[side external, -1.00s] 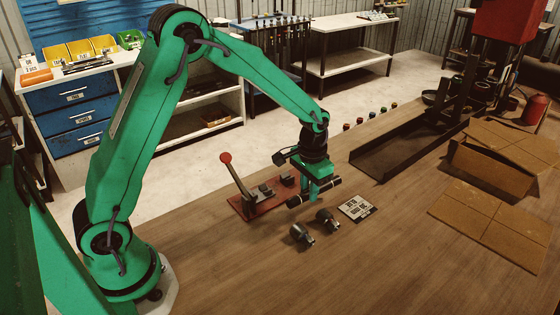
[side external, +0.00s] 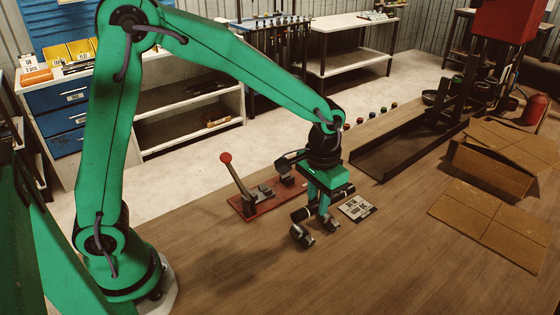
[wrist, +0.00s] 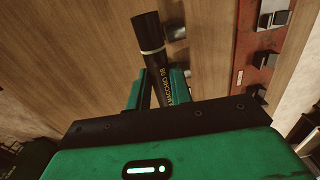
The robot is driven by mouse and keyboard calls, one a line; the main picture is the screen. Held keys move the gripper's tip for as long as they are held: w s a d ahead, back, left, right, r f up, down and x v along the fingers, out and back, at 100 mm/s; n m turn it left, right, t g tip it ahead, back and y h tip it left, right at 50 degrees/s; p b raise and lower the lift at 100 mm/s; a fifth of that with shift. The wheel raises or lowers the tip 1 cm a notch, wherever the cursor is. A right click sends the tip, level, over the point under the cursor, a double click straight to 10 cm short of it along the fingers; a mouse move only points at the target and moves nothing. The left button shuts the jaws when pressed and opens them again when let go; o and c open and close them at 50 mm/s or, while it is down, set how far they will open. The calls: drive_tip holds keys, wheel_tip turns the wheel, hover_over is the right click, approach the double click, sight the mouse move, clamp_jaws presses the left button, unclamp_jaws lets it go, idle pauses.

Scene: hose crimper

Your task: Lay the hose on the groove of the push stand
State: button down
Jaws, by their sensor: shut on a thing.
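The hose (wrist: 151,35) is a short black tube with a pale band and yellow lettering. My gripper (wrist: 157,88) is shut on it, one green finger on each side. In the side view my gripper (side external: 322,208) is low over the table, with one dark end of the hose (side external: 299,215) showing to its left. The red-based lever device, apparently the push stand (side external: 262,203), has a red-knobbed lever and grey blocks. It lies left of and behind my gripper. It shows at the right of the wrist view (wrist: 247,45), apart from the hose. Its groove is not clear.
Two grey metal fittings (side external: 301,237) lie on the table close under my gripper. A printed card (side external: 358,208) lies to its right. A dark channel (side external: 400,160) and cardboard boxes (side external: 490,172) are farther right. The front table is clear.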

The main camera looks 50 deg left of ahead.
idle(0.4)
drive_tip(key=w+a, duration=0.4)
drive_tip(key=a, duration=0.6)
drive_tip(key=w+a+r, duration=0.1)
drive_tip(key=w+a, duration=0.4)
drive_tip(key=a, duration=0.5)
drive_tip(key=shift+a, duration=0.35)
drive_tip(key=shift+s+f, duration=0.1)
drive_tip(key=shift+f, duration=0.1)
drive_tip(key=shift+f, duration=3.7)
drive_tip(key=shift+f, duration=0.8)
drive_tip(key=c, duration=1.2)
unclamp_jaws()
drive_tip(key=shift+o, duration=0.2)
drive_tip(key=shift+r, duration=0.15)
